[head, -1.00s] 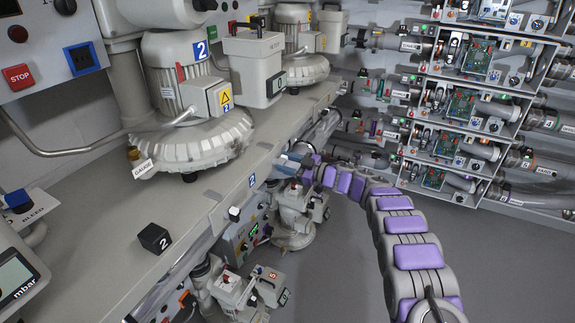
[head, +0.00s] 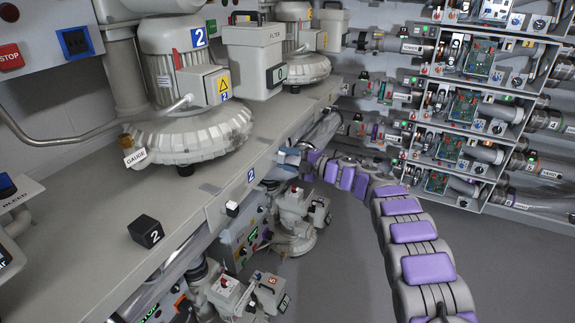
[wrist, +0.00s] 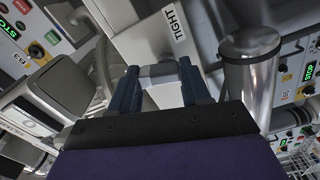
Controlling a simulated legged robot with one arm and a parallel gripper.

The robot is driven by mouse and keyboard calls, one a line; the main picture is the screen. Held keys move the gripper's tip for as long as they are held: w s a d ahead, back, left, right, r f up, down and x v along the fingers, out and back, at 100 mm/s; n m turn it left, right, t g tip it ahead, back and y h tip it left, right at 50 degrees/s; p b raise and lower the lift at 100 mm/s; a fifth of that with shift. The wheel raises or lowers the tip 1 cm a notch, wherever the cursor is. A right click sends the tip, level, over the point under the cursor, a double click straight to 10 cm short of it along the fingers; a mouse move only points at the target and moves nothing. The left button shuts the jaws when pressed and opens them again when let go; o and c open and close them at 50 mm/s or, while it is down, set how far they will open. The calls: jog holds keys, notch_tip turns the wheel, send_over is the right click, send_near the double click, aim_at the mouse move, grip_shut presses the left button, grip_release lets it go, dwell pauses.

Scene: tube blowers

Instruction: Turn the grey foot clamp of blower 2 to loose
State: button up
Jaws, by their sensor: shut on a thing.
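Blower 2 (head: 187,130), a pale ribbed housing with a blue 2 tag, stands on the grey bench at the upper left in the head view. My gripper (head: 287,161) is at the front edge of the bench, right of the blower and beyond the bench's own blue 2 tag (head: 251,175). In the wrist view my gripper (wrist: 160,88) has its two blue fingers on either side of a short grey bar, the foot clamp (wrist: 160,72), and is shut on it. A TIGHT label (wrist: 174,25) sits just above. The rest of the clamp is hidden.
A black block marked 2 (head: 146,231) stands on the bench front. Below the bench are pumps (head: 294,225) and panels. A shiny metal cylinder (wrist: 248,75) stands close right of the fingers. The open floor (head: 330,270) is right of the bench.

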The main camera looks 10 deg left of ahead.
jog(key=shift+f+n+b, duration=0.15)
jog(key=shift+n+b, duration=0.95)
jog(key=shift+n, duration=0.3)
jog(key=shift+s, duration=0.1)
jog(key=o, duration=0.9)
jog(key=shift+a, duration=0.1)
jog(key=shift+o, duration=0.8)
jog(key=p+v, duration=0.2)
jog(key=v, duration=1.5)
jog(key=shift+d+p, duration=0.25)
jog(key=shift+p, duration=0.1)
